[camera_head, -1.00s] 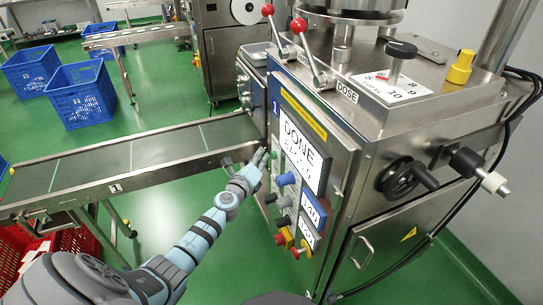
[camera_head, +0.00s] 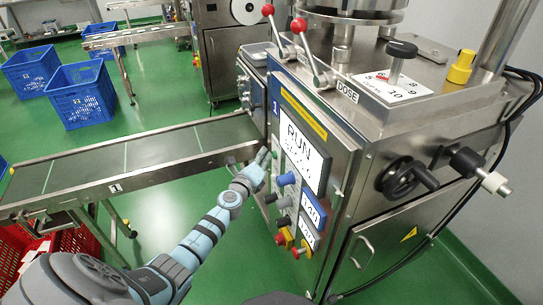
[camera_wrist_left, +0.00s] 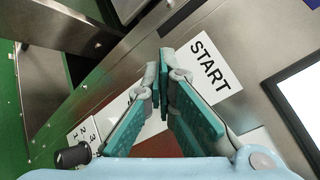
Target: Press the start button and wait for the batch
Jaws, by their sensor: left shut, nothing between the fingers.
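My left gripper (camera_head: 262,158) is shut and empty, with its tips at the left edge of the control panel on the steel machine (camera_head: 345,165). A green button (camera_head: 274,153) shows just beside the fingertips; whether they touch it, I cannot tell. The screen (camera_head: 301,149) reads RUN, with a smaller line under it that is too small to read. In the left wrist view the two teal fingers (camera_wrist_left: 163,62) are together beside a white START label (camera_wrist_left: 212,65); the button itself is hidden there behind them. My right gripper is out of view.
Other knobs and buttons (camera_head: 287,179) sit close below the fingertips, with a red one (camera_head: 297,253) lower down. A conveyor (camera_head: 100,165) runs to the machine left of my arm. A red crate (camera_head: 95,238) stands under it, and blue crates (camera_head: 80,95) stand behind.

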